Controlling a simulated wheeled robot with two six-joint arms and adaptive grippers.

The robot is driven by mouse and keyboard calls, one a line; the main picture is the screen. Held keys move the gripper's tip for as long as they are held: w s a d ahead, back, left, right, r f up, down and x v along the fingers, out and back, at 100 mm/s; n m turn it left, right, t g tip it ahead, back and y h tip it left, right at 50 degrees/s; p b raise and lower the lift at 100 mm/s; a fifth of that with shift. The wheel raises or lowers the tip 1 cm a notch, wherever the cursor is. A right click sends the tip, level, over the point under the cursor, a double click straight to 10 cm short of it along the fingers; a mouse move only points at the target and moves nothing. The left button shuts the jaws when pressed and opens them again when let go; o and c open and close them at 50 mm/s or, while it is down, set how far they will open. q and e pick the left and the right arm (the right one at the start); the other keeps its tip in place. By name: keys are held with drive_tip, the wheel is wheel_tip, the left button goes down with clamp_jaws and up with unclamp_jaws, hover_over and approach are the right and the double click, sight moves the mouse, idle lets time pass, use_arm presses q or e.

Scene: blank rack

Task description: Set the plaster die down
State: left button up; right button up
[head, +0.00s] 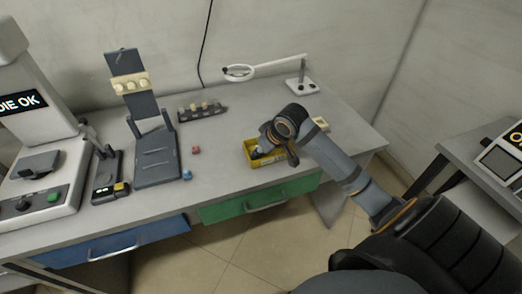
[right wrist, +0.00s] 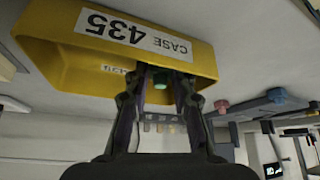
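My right gripper (right wrist: 162,80) is at the yellow case tray (right wrist: 40,52), which is labelled CASE 435 in the right wrist view. Its fingers reach to the tray's opening. A small green piece (right wrist: 161,84), which looks like the plaster die, sits between the fingertips, and they appear shut on it. In the head view the same yellow tray (head: 279,165) stands near the table's front edge, with my right gripper (head: 262,154) over it and hiding part of its inside. Whether the die touches the tray floor is hidden. My left gripper is not in view.
A small red piece (head: 195,150) and a blue piece (head: 187,174) lie on the table left of the tray. Table between is clear.

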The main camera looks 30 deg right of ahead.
drive_tip(key=shift+r, duration=0.15)
drive_tip(key=shift+s+r, duration=0.1)
drive_tip(key=shift+r, duration=0.25)
drive_tip(key=p+v, duration=1.1)
drive_tip(key=shift+r, duration=0.15)
idle(0.3)
